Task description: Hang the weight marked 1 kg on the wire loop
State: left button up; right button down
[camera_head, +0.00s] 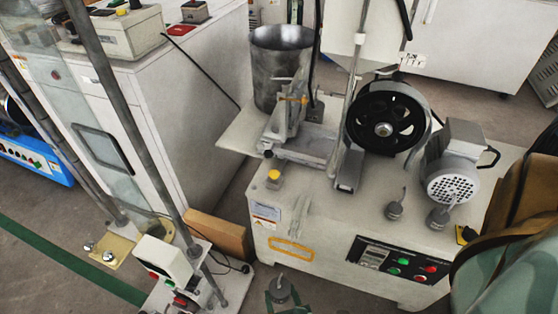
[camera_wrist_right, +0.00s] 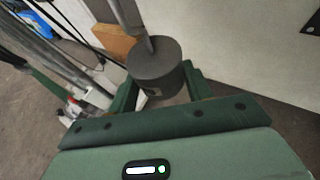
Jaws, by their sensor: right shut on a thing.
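A dark grey cylindrical weight (camera_head: 281,287) with a thin stem on top is at the bottom of the head view. My right gripper (camera_head: 282,300) is shut on it, in front of the machine. In the right wrist view the weight (camera_wrist_right: 154,70) sits between the green fingers; a small mark on its side is unreadable. Two similar grey weights, one (camera_head: 395,210) left of the other (camera_head: 438,217), stand on the machine's top. I cannot make out the wire loop for certain. My left gripper is not in view.
The white machine (camera_head: 330,222) carries a black wheel (camera_head: 386,122), a grey motor (camera_head: 455,170) and a metal bucket (camera_head: 281,70). A control box (camera_head: 163,262) and upright poles stand left. A cardboard box (camera_head: 217,233) lies beside the machine. A brown-and-green shape fills the right edge.

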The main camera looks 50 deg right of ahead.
aim_at(286, 284)
jog(key=shift+w+d+f, duration=0.1)
jog(key=shift+w+d, duration=0.15)
jog(key=shift+d, duration=0.3)
jog(key=shift+w+d+f, duration=0.1)
jog(key=shift+w+d, duration=0.2)
jog(key=shift+d, duration=0.3)
jog(key=shift+w+d+f, duration=0.1)
jog(key=shift+w+d, duration=0.15)
jog(key=shift+d, duration=0.3)
jog(key=shift+w+d+f, duration=0.25)
jog(key=shift+d, duration=0.4)
jog(key=shift+w+d+f, duration=0.25)
jog(key=shift+d+f, duration=0.05)
jog(key=shift+d, duration=0.3)
jog(key=shift+w+d+f, duration=0.25)
jog(key=shift+d, duration=0.4)
jog(key=shift+f, duration=0.15)
jog(key=shift+s+f, duration=0.1)
jog(key=shift+f, duration=0.1)
jog(key=c, duration=0.6)
grip_release()
jog(key=shift+f, duration=0.1)
jog(key=shift+o, duration=0.2)
jog(key=shift+s+a, duration=0.1)
